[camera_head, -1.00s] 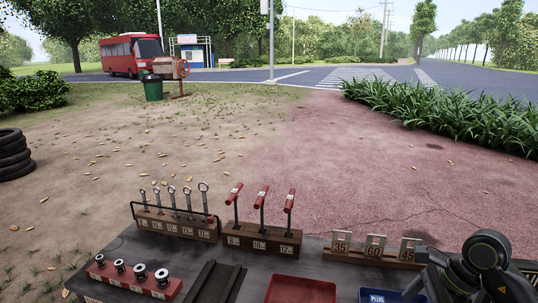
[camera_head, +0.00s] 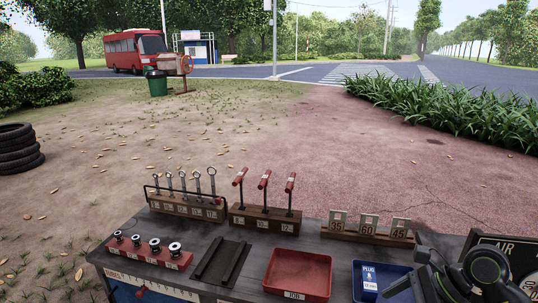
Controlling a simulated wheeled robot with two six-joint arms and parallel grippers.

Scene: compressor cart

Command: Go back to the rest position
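The black parts of my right arm (camera_head: 470,275) show at the bottom right corner, over the right end of the cart top (camera_head: 335,262). They partly cover the blue tray (camera_head: 366,269). Whether my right gripper's fingers are open or shut cannot be made out. My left arm and gripper are not in view.
The cart holds a rack of wrenches (camera_head: 187,207), red T-handle tools (camera_head: 265,216), a red socket holder (camera_head: 148,254), a dark grooved block (camera_head: 221,262), a red tray (camera_head: 299,274), number plates (camera_head: 367,232) and an AIR panel (camera_head: 510,250). Tyres (camera_head: 18,150) stand left.

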